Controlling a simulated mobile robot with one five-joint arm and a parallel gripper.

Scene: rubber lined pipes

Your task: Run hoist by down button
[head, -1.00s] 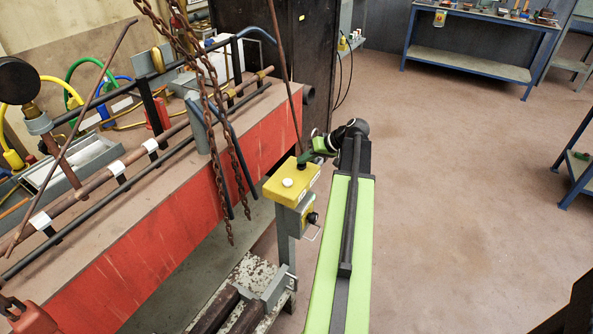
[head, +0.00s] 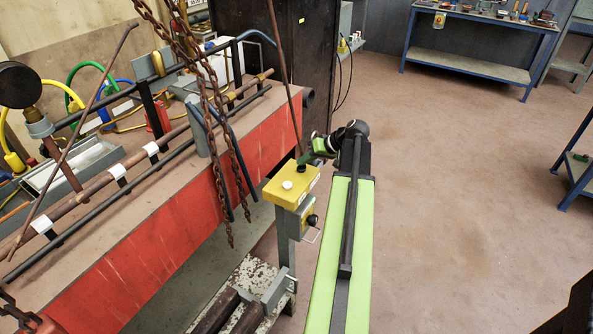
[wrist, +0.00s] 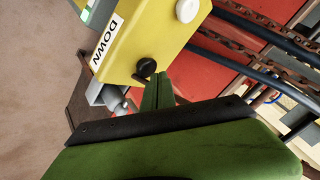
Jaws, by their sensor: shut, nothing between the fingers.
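The yellow control box (head: 291,187) stands on a grey post beside the red bench. It has a white button (head: 287,184) and, in the wrist view, a black button (wrist: 146,67) next to the white DOWN label (wrist: 107,40). My green gripper (wrist: 157,90) is shut and empty. Its fingertips are at the black button's lower right edge in the wrist view; I cannot tell whether they press it. In the head view my gripper (head: 307,158) reaches the far edge of the box, where the black button is mostly hidden.
Rusty chains (head: 222,150) hang left of the box, in front of the red bench (head: 170,245) with its pipes. A red block (head: 35,322) with chain is at the bottom left. A blue-framed bench (head: 470,62) stands at the back.

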